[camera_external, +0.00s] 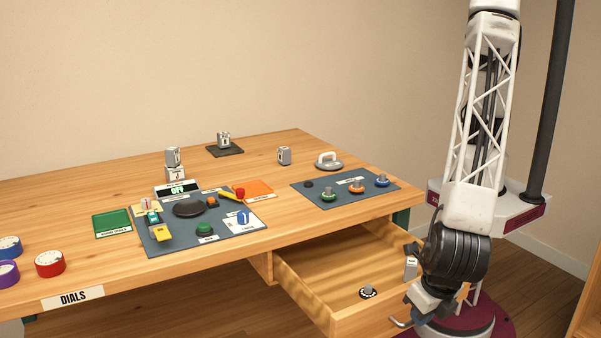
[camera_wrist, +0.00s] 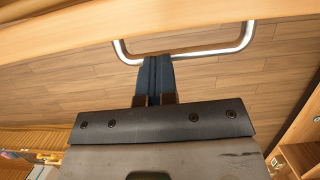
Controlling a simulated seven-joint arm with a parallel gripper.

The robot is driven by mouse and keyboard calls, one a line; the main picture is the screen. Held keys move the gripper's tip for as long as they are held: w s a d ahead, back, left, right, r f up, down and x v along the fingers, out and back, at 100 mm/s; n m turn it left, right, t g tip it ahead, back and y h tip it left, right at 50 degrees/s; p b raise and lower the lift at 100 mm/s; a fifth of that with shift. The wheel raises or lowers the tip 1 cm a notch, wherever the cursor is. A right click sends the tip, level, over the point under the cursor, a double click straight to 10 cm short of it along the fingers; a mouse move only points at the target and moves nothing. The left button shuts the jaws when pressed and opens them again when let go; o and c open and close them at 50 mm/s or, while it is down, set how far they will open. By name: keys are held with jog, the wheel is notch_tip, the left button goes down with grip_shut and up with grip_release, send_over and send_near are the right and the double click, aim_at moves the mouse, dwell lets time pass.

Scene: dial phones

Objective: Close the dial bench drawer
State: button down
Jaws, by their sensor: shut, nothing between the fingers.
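The dial bench drawer (camera_external: 318,268) is pulled well out from under the bench in the external view. Its wooden front (camera_wrist: 90,38) crosses the top of the wrist view. A bent metal handle (camera_wrist: 245,42) stands out from that front; part of it also shows in the external view (camera_external: 399,322). My gripper (camera_wrist: 158,60) is shut and empty, with its blue fingers together. In the wrist view the fingertips overlap the handle's bar near its left part; I cannot tell whether they touch it. In the external view my gripper (camera_external: 415,312) is at the drawer's front right.
The wooden bench top (camera_external: 90,195) above carries a panel mat with dials (camera_external: 175,243), a second dial mat (camera_external: 345,205) and a red dial (camera_external: 49,263). The drawer's middle is mostly bare.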

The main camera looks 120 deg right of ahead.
send_over(347, 277)
jog(key=d, duration=0.2)
jog(key=shift+a+f, duration=0.1)
jog(key=shift+a, duration=0.25)
dwell(0.3)
jog(key=shift+a+r, duration=0.2)
jog(key=shift+a, duration=0.5)
jog(key=a, duration=0.1)
jog(key=a+r, duration=0.1)
jog(key=shift+a, duration=0.35)
jog(key=v, duration=0.9)
jog(key=shift+r, duration=0.3)
jog(key=s+a+f+h, duration=0.1)
jog(key=s+a+f, duration=0.1)
jog(key=s+a, duration=0.2)
jog(key=shift+s+f+h, duration=0.15)
jog(key=shift+f+h, duration=0.2)
jog(key=shift+h, duration=0.05)
